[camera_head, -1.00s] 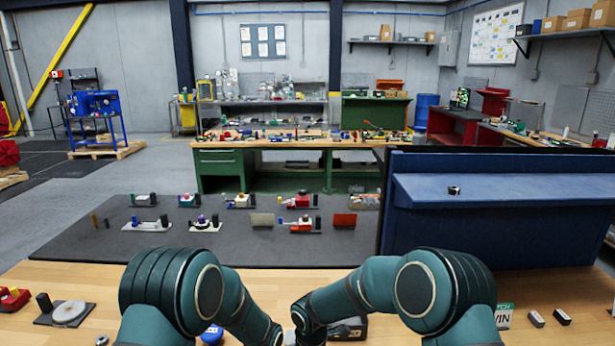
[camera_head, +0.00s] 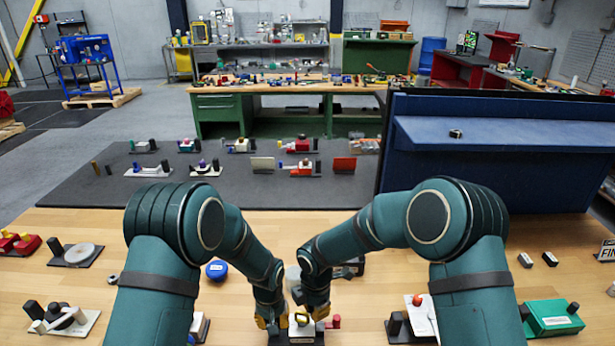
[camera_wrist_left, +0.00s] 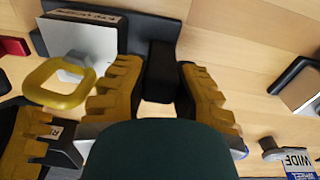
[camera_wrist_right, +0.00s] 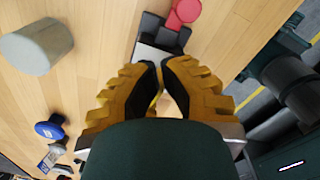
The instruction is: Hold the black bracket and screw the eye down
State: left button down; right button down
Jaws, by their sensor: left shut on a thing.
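The yellow eye (camera_head: 301,319), a ring, sits above a pale block at the bottom middle of the head view. It shows clearly in the left wrist view (camera_wrist_left: 45,98), beside my left gripper. My left gripper (camera_wrist_left: 160,75) is shut on the upright black bracket (camera_wrist_left: 160,60), one finger on each side. In the head view my left gripper (camera_head: 272,322) is left of the eye. My right gripper (camera_wrist_right: 161,66) is above the fixture, its fingertips close together. Whether they touch cannot be told. Yellow shows between its fingers, partly hidden. The eye's lower end is hidden.
A red knob (camera_wrist_right: 187,10) stands beside the fixture. A grey cylinder (camera_wrist_right: 36,46) and a blue round piece (camera_head: 217,270) stand nearby. Other fixtures, including a green box (camera_head: 553,317), are spread along the bench, with bare wood between them.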

jog(key=shift+s+d, duration=0.1)
dwell(0.6)
jog(key=shift+d, duration=0.35)
notch_tip(320, 180, up, 6)
dwell(0.4)
jog(key=c, duration=1.7)
grip_release()
jog(key=shift+w+a+r, duration=0.25)
jog(key=shift+w+a, duration=0.3)
jog(key=shift+w, duration=0.1)
jog(key=shift+w+a+r, duration=0.2)
jog(key=shift+w+a, duration=0.3)
jog(key=shift+w, duration=0.1)
grip_shut()
jog(key=shift+w+f, duration=0.1)
jog(key=shift+f, duration=3.35)
jog(key=shift+s+a, duration=0.2)
jog(key=shift+s, duration=0.1)
